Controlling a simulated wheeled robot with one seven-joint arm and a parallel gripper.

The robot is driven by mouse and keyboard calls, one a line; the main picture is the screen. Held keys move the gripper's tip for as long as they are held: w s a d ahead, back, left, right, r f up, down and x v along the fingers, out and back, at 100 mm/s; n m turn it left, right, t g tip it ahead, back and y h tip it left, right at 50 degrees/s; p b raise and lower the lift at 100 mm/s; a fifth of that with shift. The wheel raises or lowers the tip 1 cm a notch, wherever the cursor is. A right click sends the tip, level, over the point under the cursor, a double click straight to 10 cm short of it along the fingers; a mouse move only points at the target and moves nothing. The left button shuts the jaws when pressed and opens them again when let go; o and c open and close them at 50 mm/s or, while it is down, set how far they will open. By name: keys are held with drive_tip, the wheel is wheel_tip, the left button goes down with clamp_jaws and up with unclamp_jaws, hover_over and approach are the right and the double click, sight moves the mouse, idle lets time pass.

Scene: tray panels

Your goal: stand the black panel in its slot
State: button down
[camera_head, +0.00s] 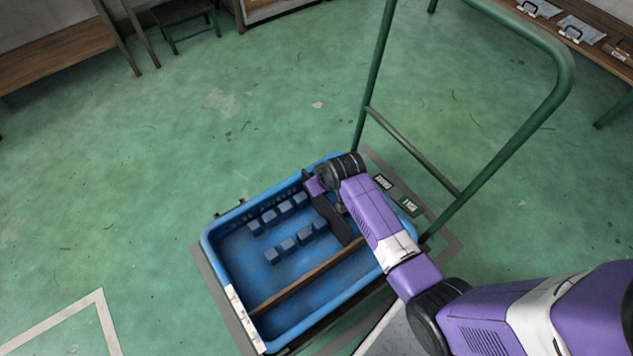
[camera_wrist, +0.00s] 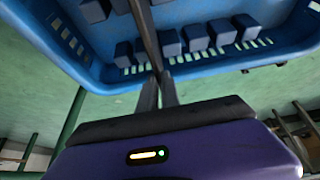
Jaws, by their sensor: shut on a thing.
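The black panel (camera_head: 331,219) shows as a dark strip at the right end of the block rows in the blue crate (camera_head: 222,268). My gripper (camera_wrist: 159,92) is shut on it; in the wrist view the panel (camera_wrist: 146,36) is nearly edge-on, running away from the fingertips. Two rows of small blue blocks (camera_head: 288,246) stand on the crate floor, with gaps between them as slots. The panel runs across the direction of the rows. I cannot tell whether its lower edge touches the floor. My wrist hides part of the panel in the head view.
A brown divider (camera_head: 310,277) runs along the crate beside the rows. The crate stands on a cart with a green tube handle (camera_head: 503,155) close to my arm. Crate walls surround the panel. Benches stand at the room's edges, and the green floor (camera_head: 200,130) is open.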

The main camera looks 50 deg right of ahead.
drive_tip(key=c, duration=1.5)
unclamp_jaws()
drive_tip(key=shift+p+v, duration=1.7)
drive_tip(key=shift+v, duration=2.2)
